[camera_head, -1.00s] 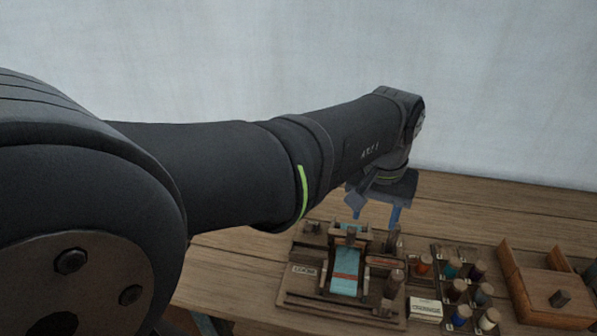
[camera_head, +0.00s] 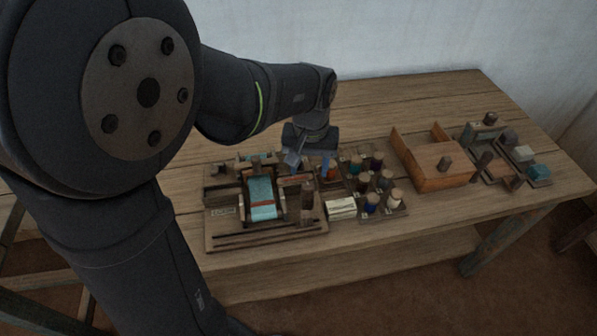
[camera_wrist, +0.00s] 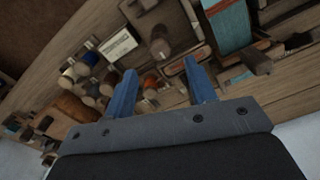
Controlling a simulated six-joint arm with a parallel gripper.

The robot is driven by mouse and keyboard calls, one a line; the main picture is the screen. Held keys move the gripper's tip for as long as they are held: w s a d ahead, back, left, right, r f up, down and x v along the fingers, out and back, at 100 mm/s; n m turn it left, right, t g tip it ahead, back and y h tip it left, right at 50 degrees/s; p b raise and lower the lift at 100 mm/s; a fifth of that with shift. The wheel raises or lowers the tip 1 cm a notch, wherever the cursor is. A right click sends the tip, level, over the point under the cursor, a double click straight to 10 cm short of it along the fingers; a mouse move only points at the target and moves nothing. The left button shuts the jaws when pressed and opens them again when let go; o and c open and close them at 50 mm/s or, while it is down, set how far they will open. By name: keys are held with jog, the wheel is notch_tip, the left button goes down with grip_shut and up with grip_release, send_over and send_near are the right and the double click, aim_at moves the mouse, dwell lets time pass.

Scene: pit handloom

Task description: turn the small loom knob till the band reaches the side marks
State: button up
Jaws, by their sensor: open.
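The small loom (camera_head: 225,231) stands on the bench with a teal band (camera_head: 262,188) crossed by a reddish stripe. The band also shows in the wrist view (camera_wrist: 228,25). An upright dark wooden knob (camera_head: 307,195) stands at the loom's front right, and another dark knob (camera_wrist: 258,62) shows beside the band in the wrist view. I cannot tell which is the small one. The side marks are too small to make out. My gripper (camera_head: 310,165) is open with blue fingers pointing down, above the loom's right back side. In the wrist view nothing is gripped between its fingers (camera_wrist: 160,72).
A rack of several coloured spools (camera_head: 372,185) and a pale labelled block (camera_head: 341,208) sit just right of the loom. A wooden box (camera_head: 435,165) and a tray of small blocks (camera_head: 520,160) stand further right. The bench behind them is clear.

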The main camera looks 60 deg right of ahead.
aim_at(309, 185)
notch_tip(309, 185, down, 6)
jog(key=shift+r, duration=0.1)
jog(key=c, duration=1)
jog(key=shift+o, duration=0.2)
jog(key=shift+m, duration=0.4)
jog(key=m, duration=0.3)
jog(key=shift+m, duration=2)
